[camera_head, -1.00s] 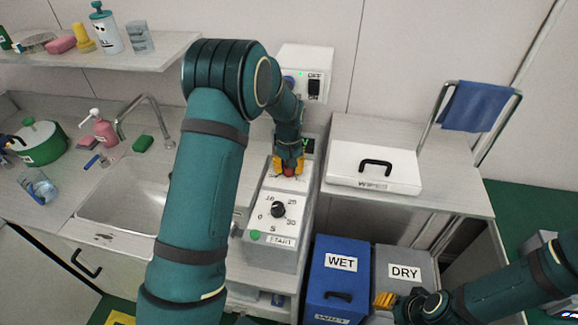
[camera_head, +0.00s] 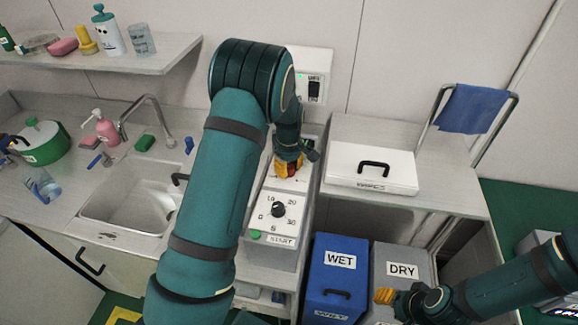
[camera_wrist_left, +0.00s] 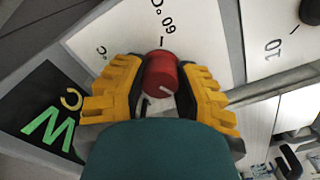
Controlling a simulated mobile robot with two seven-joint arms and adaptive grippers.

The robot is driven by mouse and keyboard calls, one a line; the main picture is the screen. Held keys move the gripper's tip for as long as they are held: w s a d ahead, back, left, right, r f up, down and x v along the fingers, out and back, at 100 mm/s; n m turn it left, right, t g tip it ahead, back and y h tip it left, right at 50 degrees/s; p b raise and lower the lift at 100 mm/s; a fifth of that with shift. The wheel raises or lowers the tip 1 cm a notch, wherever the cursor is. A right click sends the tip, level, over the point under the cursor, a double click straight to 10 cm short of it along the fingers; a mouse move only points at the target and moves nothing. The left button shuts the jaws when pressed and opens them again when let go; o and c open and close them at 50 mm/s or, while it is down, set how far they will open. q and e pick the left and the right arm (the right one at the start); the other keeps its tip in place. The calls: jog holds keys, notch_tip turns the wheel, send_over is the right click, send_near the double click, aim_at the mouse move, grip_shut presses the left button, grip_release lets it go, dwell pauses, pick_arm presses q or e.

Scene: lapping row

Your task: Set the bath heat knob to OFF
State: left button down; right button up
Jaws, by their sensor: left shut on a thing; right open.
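The red bath heat knob (camera_wrist_left: 161,76) stands on a white panel (camera_wrist_left: 205,35) in the left wrist view, with "60" and a tick mark printed just above it. A short pale mark shows on the knob's face, towards its lower right. My left gripper (camera_wrist_left: 156,85) has its yellow fingers closed on both sides of the knob. In the head view the left gripper (camera_head: 289,167) is at the back of the grey bath unit, and only a bit of red shows between its fingers. I see no OFF mark by the knob. My right gripper (camera_head: 384,297) is at the lower right, open and empty.
A black timer knob (camera_head: 278,210) and a green START button (camera_head: 256,235) are in front of the left gripper. A white lidded box (camera_head: 345,165) is to the right. Blue WET (camera_head: 342,262) and grey DRY (camera_head: 403,271) bins stand below. A sink (camera_head: 125,210) is left.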

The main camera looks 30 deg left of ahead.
aim_at(289, 166)
pick_arm(q)
jog(key=shift+a+n, duration=0.1)
jog(key=shift+n, duration=0.3)
jog(key=c, duration=0.6)
grip_release()
notch_tip(289, 166, up, 12)
jog(key=shift+f, duration=0.1)
dwell(0.6)
